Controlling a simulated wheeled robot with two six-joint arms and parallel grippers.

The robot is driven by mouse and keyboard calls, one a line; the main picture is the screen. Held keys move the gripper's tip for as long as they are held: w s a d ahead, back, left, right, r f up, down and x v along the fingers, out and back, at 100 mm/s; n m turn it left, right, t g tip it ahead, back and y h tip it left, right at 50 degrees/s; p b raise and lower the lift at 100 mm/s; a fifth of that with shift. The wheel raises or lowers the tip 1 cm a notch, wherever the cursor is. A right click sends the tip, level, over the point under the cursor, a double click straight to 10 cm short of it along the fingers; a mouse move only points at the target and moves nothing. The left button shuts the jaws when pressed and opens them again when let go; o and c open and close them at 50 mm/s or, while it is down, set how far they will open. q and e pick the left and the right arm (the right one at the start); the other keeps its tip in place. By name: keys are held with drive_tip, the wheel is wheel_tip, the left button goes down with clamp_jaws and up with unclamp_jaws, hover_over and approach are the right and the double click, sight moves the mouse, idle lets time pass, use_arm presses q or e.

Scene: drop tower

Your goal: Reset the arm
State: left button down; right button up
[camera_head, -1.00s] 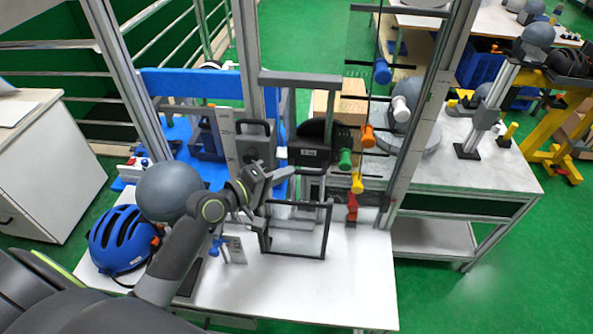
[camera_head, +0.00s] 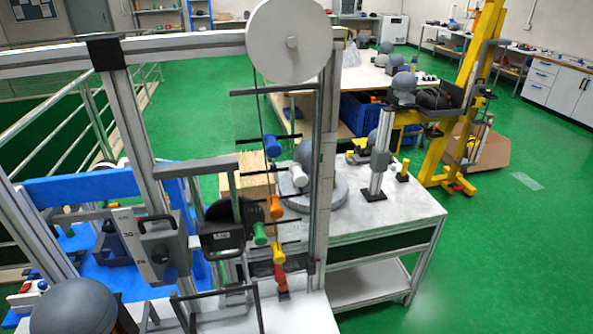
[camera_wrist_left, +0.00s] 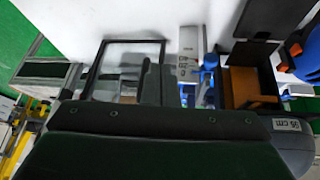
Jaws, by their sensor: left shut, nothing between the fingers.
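My left gripper (camera_wrist_left: 153,82) shows in the wrist view as dark fingers close together, shut with nothing between them. A large dark part of my own wrist fills the lower middle of that view. The black rectangular frame (camera_wrist_left: 104,68) lies beyond the fingers over the white tabletop, and its upper part also shows at the bottom of the head view (camera_head: 258,312). In the head view I cannot clearly make out my left gripper. The drop tower's grey uprights (camera_head: 322,160) and its carriage with a black plate (camera_head: 222,238) stand in the middle. My right gripper is not in view.
A white wheel (camera_head: 288,42) tops the tower. Coloured handles, including an orange one (camera_head: 276,206), hang below it. A grey headform (camera_head: 78,306) sits at lower left. The blue helmet (camera_wrist_left: 302,50) is at the wrist view's right edge. Green floor (camera_head: 480,250) is open at right.

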use_arm(q)
drive_tip(key=s+a+g+y, duration=0.2)
drive_tip(key=s, duration=0.4)
wheel_tip(320, 180, down, 30)
drive_tip(key=s+a+g+b, duration=0.1)
drive_tip(key=a+g+b, duration=0.1)
drive_tip(key=b, duration=0.2)
drive_tip(key=s+d+f+h+b, duration=0.1)
drive_tip(key=s+f+b, duration=0.1)
drive_tip(key=s+f, duration=1.2)
wheel_tip(320, 180, down, 3)
drive_tip(key=shift+s+d+r+m+g, duration=0.1)
drive_tip(key=shift+s+d+m+g, duration=0.1)
drive_tip(key=shift+m+g, duration=0.15)
